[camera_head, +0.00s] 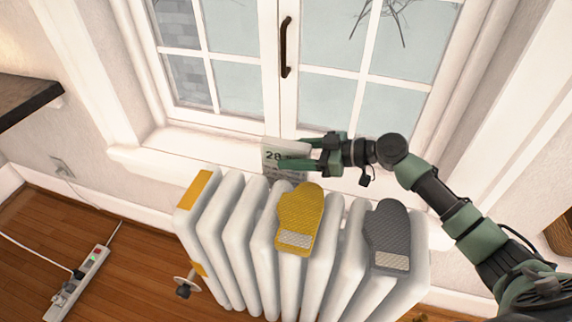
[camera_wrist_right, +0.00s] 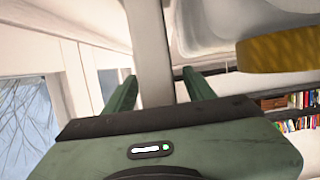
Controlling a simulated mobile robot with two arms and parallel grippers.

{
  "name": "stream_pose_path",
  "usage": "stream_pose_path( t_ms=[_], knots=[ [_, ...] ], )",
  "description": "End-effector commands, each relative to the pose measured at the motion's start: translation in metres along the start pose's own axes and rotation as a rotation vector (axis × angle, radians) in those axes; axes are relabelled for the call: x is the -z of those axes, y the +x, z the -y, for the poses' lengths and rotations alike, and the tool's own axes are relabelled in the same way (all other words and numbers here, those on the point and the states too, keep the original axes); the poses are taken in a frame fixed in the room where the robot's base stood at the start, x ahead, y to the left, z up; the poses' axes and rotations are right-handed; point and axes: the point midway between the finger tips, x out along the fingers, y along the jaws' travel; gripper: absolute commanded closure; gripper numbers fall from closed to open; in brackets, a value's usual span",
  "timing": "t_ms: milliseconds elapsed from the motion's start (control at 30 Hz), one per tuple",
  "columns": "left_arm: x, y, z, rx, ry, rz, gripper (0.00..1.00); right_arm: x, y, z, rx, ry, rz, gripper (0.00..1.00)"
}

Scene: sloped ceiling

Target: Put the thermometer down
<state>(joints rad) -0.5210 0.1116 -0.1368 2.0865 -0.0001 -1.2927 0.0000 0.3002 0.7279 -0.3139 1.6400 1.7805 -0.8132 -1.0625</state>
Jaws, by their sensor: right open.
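The thermometer (camera_head: 271,157) is a thin pale slab with dark digits that start with "28". It stands upright at the window sill (camera_head: 190,146), behind the radiator; its lower edge is partly hidden, so full contact with the sill is unclear. My right gripper (camera_head: 292,153) reaches in from the right with its fingers around the slab, one in front and one behind. In the right wrist view, the slab (camera_wrist_right: 151,50) shows edge-on between the two open fingers (camera_wrist_right: 160,78), with a small gap beside the right finger. My left gripper is not in view.
A white radiator (camera_head: 241,215) stands just before the sill, with a yellow mitten (camera_head: 300,213) and a grey mitten (camera_head: 388,235) on it. The window handle (camera_head: 286,47) is above the thermometer. The sill left of the thermometer is clear. A power strip (camera_head: 79,283) lies on the floor.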

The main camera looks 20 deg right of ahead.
Motion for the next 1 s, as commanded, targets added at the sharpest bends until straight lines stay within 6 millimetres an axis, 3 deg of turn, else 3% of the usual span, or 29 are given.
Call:
stream_pose_path(
  t_ms=[133, 400, 467, 600, 1000],
  knots=[
    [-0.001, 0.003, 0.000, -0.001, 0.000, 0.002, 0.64, 0.001, 0.017, -0.001, -0.001, 0.000, -0.001, 0.45],
    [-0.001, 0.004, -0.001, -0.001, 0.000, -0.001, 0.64, 0.000, 0.021, -0.001, -0.002, 0.000, 0.001, 0.45],
    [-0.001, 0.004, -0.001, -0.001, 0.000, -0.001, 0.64, 0.000, 0.021, -0.001, -0.002, 0.000, 0.001, 0.59],
    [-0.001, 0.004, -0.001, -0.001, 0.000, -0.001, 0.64, 0.000, 0.021, -0.001, -0.002, 0.000, 0.001, 0.98],
    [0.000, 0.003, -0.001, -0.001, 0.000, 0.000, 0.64, 0.004, 0.019, -0.001, -0.002, -0.002, -0.001, 1.00]
  ],
)
